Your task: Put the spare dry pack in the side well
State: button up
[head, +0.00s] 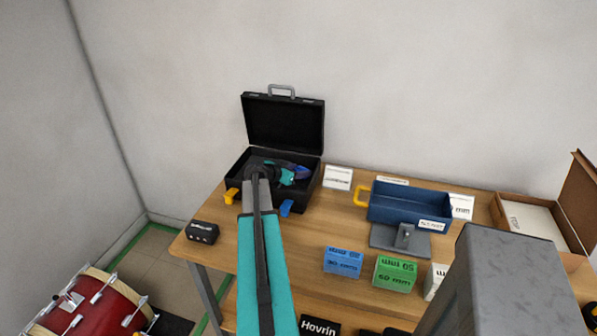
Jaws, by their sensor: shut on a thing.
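An open black case (236,172) stands at the back left of the table, its lid (284,124) raised against the wall. My gripper (290,174) is over the open case, reaching in from the front. It is shut on a small blue thing (303,172), which looks like the dry pack, though it is too small to be sure. The pack is at or just above the case's inside; I cannot tell whether it touches. My arm covers part of the case, and I cannot make out the side well.
A yellow clip (231,196) and a blue clip (286,208) are at the case's front. A small black box (202,231) lies left. A blue bin (409,207), blue box (343,261), green box (395,273) and open carton (575,262) are right. A red drum (90,305) is on the floor.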

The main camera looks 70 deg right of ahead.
jog(key=o, duration=1.1)
jog(key=shift+r, duration=0.1)
jog(key=shift+b+v, duration=1.75)
jog(key=shift+v, duration=4.25)
